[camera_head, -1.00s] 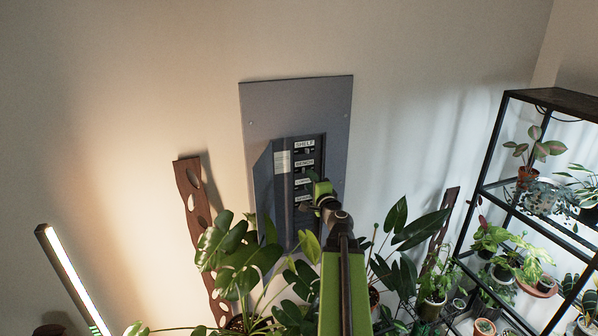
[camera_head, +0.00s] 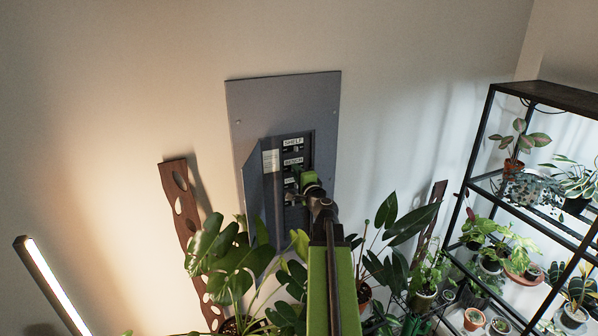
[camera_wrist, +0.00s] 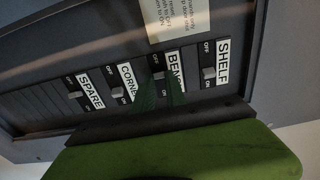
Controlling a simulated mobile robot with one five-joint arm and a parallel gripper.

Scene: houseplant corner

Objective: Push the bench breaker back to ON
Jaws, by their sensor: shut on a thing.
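The grey breaker panel (camera_head: 265,100) is on the wall with its door (camera_head: 265,195) swung open to the left. Its labelled rows read SHELF, BENCH, CORNER and SPARE. In the wrist view the bench breaker lever (camera_wrist: 158,75) sits beside the BENCH label (camera_wrist: 175,68), between its OFF and ON marks; I cannot tell its exact setting. My gripper (camera_wrist: 160,94) is at this row, its dark green fingertips on either side of the lever and shut on it. In the head view my gripper (camera_head: 299,177) hides part of the lower rows.
The shelf lever (camera_wrist: 208,73) and corner lever (camera_wrist: 117,92) are close on either side of my fingers. Large potted plants (camera_head: 235,255) stand below the panel. A black plant rack (camera_head: 480,150) is at the right, and a lit tube lamp (camera_head: 55,285) at the lower left.

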